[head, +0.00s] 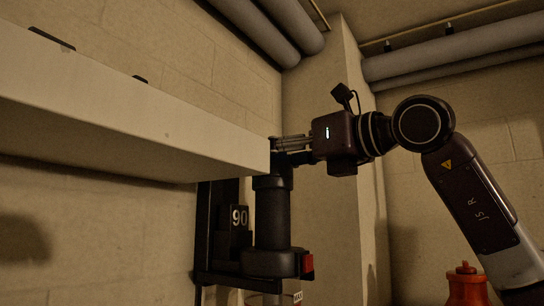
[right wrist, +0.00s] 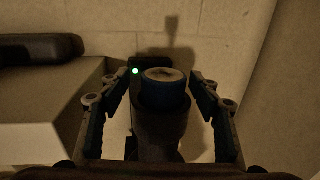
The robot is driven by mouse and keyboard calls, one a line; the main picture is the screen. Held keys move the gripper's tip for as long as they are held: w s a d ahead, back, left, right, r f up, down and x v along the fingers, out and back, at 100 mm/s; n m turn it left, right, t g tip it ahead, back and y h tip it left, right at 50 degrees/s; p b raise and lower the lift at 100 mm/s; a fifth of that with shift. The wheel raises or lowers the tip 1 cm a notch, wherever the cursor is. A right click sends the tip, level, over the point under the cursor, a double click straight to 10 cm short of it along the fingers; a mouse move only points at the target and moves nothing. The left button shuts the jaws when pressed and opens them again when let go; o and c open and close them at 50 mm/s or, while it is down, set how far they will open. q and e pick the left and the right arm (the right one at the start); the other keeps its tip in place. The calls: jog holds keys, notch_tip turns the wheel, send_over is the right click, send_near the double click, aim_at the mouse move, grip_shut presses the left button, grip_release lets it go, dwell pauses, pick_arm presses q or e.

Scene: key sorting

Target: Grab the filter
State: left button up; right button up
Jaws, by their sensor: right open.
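A dark upright cylinder (head: 272,215), which I take to be the filter, stands on a black wall-mounted holder (head: 215,278) in the head view. In the right wrist view a round blue-sided piece with a pale top (right wrist: 165,92) sits in a dark collar. My right gripper (head: 280,144) is level with the cylinder's top, reaching in from the right. In the right wrist view its open fingers (right wrist: 156,80) stand on both sides of the blue piece, with visible gaps. Part of the top is hidden behind the fingers in the head view. My left gripper is not in view.
A thick pale shelf (head: 130,130) ends close to the fingertips on the left. A "90" plate (head: 239,217) and a red part (head: 307,264) are beside the cylinder. A wall pillar (head: 325,150) stands behind. A red object (head: 466,288) is at lower right.

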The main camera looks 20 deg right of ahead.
jog(key=shift+w+a, duration=0.1)
jog(key=shift+w, duration=0.05)
jog(key=shift+c, duration=0.4)
jog(key=shift+c, duration=1.1)
jog(key=c, duration=1)
jog(key=shift+o, duration=0.2)
